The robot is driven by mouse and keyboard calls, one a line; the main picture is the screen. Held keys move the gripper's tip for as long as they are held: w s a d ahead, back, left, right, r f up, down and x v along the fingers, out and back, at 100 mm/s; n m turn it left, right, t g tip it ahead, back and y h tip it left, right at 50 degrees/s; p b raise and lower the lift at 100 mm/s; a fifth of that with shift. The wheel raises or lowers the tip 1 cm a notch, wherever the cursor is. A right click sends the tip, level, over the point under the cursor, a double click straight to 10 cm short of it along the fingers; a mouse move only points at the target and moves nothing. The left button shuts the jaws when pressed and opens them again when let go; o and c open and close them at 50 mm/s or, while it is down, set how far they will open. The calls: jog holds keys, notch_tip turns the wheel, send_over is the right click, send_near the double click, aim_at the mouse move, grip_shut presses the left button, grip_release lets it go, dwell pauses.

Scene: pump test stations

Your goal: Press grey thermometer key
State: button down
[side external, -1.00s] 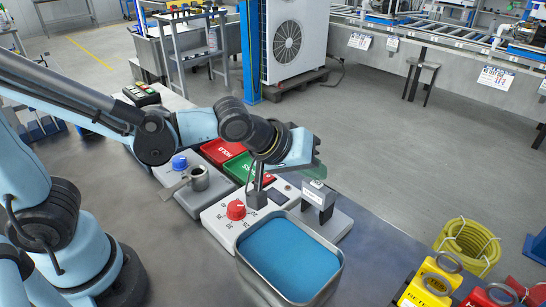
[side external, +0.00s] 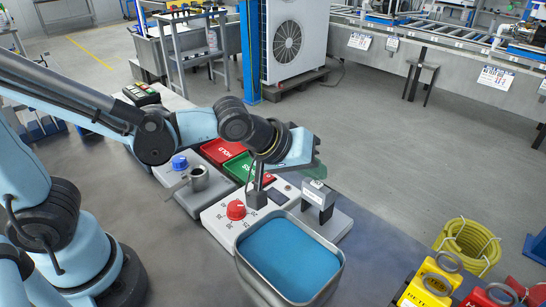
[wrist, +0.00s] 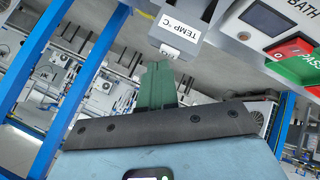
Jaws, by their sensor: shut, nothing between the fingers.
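The thermometer (side external: 318,196) is a grey upright unit with a pale top, on the pale station beside the blue bath. In the wrist view the thermometer (wrist: 180,28) carries a white "TEMP °C" label. Its small grey key (wrist: 168,52) sits just below that label, with partly legible lettering. My gripper (wrist: 158,66) has green fingers shut together with nothing between them. Their tips appear very close to the key; I cannot tell whether they touch. In the side view the green fingers (side external: 319,172) are just above the thermometer and the key is not distinguishable.
An open tank of blue liquid (side external: 290,260) stands in front of the thermometer. A red dial (side external: 236,209) is to the left. Red (side external: 222,151) and green (side external: 240,168) keys lie behind it. Yellow and red weights (side external: 428,288) stand at front right.

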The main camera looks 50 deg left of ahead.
jog(key=shift+r, duration=0.25)
jog(key=shift+r, duration=0.1)
jog(key=shift+r, duration=2.9)
jog(key=s+a+f+m+g+y, duration=0.1)
jog(key=s+a+f+m, duration=0.1)
jog(key=a, duration=0.5)
jog(key=s+a+f+m+y, duration=0.1)
jog(key=s+a+f+m, duration=0.2)
jog(key=s+a, duration=0.4)
jog(key=shift+a+f+g+y, duration=0.4)
jog(key=shift+a, duration=0.25)
jog(key=shift+s, duration=0.1)
